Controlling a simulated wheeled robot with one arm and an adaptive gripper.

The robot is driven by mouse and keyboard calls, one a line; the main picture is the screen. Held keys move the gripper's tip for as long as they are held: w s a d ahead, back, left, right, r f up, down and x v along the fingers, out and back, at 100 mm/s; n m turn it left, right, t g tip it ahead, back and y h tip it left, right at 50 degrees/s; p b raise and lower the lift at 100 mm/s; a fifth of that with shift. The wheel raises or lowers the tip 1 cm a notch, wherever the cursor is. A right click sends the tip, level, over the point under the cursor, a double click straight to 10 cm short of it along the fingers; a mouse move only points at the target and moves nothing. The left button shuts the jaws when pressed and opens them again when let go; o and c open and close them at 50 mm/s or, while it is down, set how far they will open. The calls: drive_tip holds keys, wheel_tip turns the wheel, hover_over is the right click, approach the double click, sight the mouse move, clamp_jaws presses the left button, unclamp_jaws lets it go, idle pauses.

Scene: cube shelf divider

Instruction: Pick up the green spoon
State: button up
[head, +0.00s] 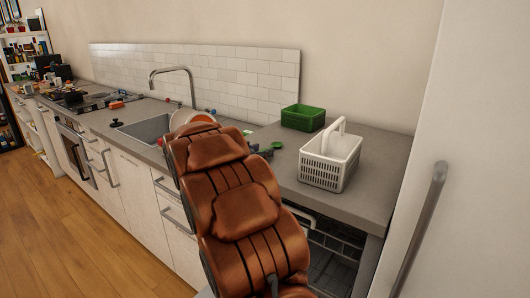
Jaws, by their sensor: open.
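A small green item (277,145), which looks like the green spoon, lies on the grey counter just right of my brown arm. It is small in the picture and part of it may be hidden behind the arm, so its full shape is unclear. My arm rises from the bottom middle of the head view toward the counter. My gripper does not show; the arm's upper links cover the area beyond them.
A green bin (303,117) stands near the wall. A white basket (331,160) stands on the counter's right part, above an open dishwasher rack (337,246). A sink (147,128) with a faucet (175,76) and dishes (190,118) lies left of my arm.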

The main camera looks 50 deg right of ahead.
drive_tip(key=shift+d+f, duration=0.15)
drive_tip(key=shift+d, duration=0.3)
clamp_jaws()
